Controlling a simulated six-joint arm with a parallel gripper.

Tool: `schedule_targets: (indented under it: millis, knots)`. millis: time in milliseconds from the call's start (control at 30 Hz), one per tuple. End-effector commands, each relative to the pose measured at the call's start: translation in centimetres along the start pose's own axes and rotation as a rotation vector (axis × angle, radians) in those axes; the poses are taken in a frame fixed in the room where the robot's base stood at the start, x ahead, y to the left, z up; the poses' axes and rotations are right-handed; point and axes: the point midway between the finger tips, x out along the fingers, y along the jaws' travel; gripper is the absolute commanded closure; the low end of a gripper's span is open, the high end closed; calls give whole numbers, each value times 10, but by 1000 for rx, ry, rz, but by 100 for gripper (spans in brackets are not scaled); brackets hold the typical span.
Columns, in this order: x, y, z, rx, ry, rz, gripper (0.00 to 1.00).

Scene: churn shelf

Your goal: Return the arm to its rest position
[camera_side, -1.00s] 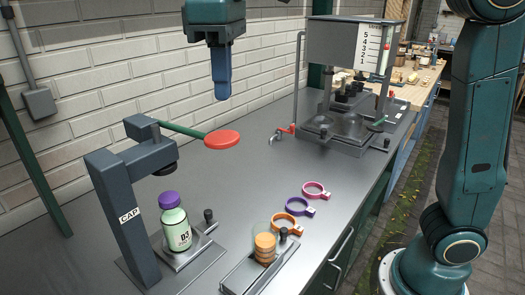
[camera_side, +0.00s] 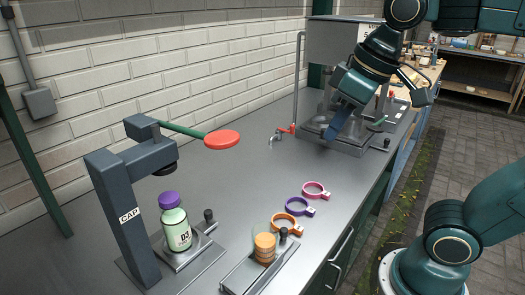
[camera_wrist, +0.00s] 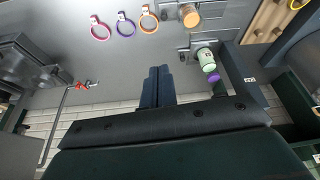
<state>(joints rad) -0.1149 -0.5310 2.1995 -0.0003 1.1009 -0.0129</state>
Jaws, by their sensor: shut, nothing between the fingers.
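My gripper (camera_side: 338,124) is shut and empty, held in the air in front of the filling machine at the back of the bench. Its blue fingers point down and to the left in the side view. In the wrist view my gripper (camera_wrist: 158,88) shows its two fingers together with nothing between them. My arm reaches in from the right over the bench. A rest position is not marked in the views.
The cap press (camera_side: 125,205) stands front left with a purple-capped bottle (camera_side: 177,222) at its base. Orange, purple and pink rings (camera_side: 316,190) lie near the front edge beside a holder of orange discs (camera_side: 265,248). The filling machine (camera_side: 335,42) stands behind. The middle bench (camera_side: 245,180) is clear.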

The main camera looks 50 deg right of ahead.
Motion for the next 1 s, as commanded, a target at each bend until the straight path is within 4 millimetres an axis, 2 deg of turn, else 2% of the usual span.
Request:
schedule_targets:
  millis: [33,200,367,533,1000]
  knots:
    - [5,4,13,22,19,8,100]
    - [22,14,44,78,76,31,100]
    - [33,18,62,109,108,45,100]
    - [37,20,67,119,120,50,100]
    - [37,20,67,118,119,49,100]
